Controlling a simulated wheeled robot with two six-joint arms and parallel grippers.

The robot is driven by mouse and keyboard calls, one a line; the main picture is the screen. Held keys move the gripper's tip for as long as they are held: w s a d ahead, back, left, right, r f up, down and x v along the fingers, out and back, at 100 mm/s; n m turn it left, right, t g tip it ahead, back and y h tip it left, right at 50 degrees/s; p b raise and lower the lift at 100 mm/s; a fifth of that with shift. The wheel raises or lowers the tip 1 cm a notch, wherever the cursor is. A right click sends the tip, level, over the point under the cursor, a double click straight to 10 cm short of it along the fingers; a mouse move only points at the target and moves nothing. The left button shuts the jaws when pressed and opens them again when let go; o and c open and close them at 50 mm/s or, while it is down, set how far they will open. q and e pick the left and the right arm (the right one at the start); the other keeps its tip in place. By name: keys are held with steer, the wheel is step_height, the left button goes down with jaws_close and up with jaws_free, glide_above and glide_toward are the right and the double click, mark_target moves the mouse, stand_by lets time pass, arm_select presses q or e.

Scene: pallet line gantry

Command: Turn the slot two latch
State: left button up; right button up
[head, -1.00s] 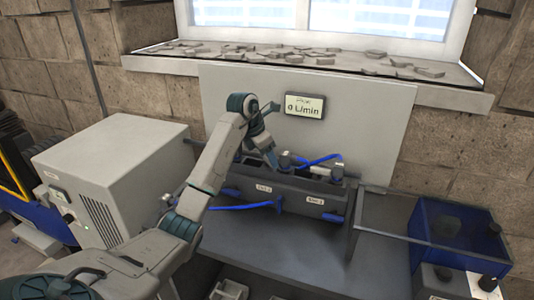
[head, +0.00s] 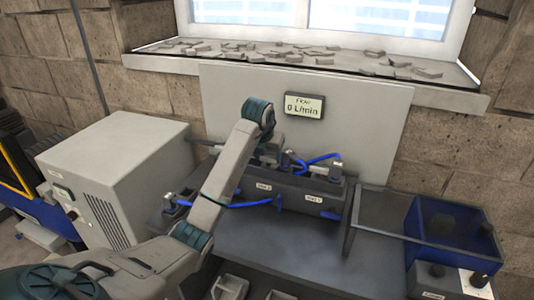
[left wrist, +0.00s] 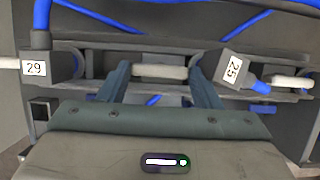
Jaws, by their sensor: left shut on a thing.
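The dark slot housing (head: 290,188) stands below the wall panel, with a left label that seems to read Slot 2 (head: 264,187) and another label (head: 314,198) to its right. Blocks tagged 29 (left wrist: 35,68) and 25 (left wrist: 234,68) flank the fingers. My right gripper is out of view.
A flow display (head: 304,105) on the panel reads 0 L/min. Blue hoses (head: 318,160) loop over the housing. A grey cabinet (head: 110,165) stands left and a blue bin (head: 448,228) right. The grey bench front (head: 270,245) is mostly clear.

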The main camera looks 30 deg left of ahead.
arm_select(q)
steer(key=shift+o, duration=0.2)
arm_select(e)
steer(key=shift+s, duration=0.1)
arm_select(q)
steer(key=shift+c, duration=0.2)
steer(key=o, duration=1)
steer(key=shift+w+a, duration=0.1)
steer(key=shift+f, duration=0.15)
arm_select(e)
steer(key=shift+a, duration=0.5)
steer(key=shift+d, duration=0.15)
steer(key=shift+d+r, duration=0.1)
